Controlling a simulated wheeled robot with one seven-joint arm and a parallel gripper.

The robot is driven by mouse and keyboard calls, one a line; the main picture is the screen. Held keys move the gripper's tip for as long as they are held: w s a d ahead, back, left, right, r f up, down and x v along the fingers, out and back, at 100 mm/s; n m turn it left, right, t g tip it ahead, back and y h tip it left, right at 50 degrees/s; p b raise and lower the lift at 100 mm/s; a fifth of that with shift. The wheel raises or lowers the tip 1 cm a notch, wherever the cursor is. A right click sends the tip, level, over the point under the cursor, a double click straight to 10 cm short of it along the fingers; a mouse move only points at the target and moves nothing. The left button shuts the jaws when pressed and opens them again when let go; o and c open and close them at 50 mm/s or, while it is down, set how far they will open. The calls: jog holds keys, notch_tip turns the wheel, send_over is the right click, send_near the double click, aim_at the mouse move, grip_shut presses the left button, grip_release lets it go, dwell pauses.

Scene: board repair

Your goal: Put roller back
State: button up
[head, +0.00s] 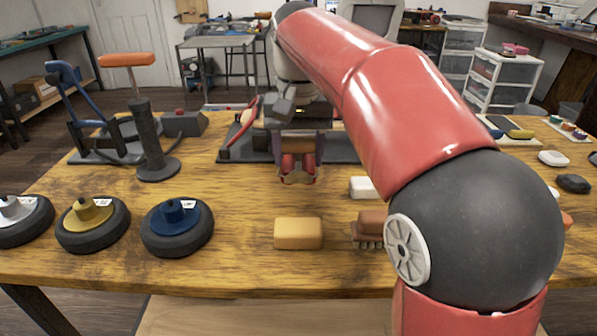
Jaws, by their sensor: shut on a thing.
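A tool with an orange bar (127,60) across its top and a black ridged upright (147,132) stands on a round dark base at the left; it looks like the roller. My gripper (297,172) is at the middle of the table, pointing down, to the right of that tool and apart from it. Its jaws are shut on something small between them. Reddish rounded parts and a tan lower end show there, but I cannot tell which are jaws and which is the held thing. My red arm hides part of the right side.
Wheel-like discs with silver, gold and blue hubs (177,228) lie at the front left. A yellow block (298,233), a brown brush (369,229) and a white block (361,187) lie in front. A dark flat base (345,147) is behind my gripper. A blue frame (75,108) stands far left.

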aim_at(295, 137)
jog(key=shift+f, duration=1.7)
jog(key=shift+f, duration=0.1)
jog(key=shift+s+f, duration=0.1)
jog(key=shift+f, duration=0.55)
jog(key=o, duration=0.8)
jog(key=shift+f, duration=0.1)
jog(key=shift+o, duration=0.4)
jog(key=r, duration=0.6)
jog(key=r+p, duration=0.1)
jog(key=r, duration=0.2)
jog(key=shift+w+a, duration=0.25)
